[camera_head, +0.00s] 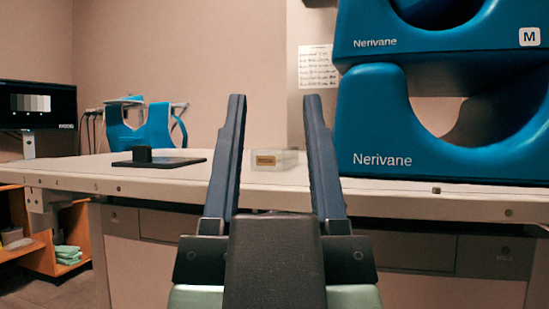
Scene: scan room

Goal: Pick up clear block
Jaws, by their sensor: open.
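The clear block (284,160) is a small, pale, see-through block with a yellowish label on its left front. Nothing is held, and I see no contact with the block.
Large blue Nerivane cushions (370,125) are stacked on the table at right. A black plate with a small upright block (160,160) lies at left. Behind it stands a blue brace-like item (155,125). A monitor (38,105) is at far left.

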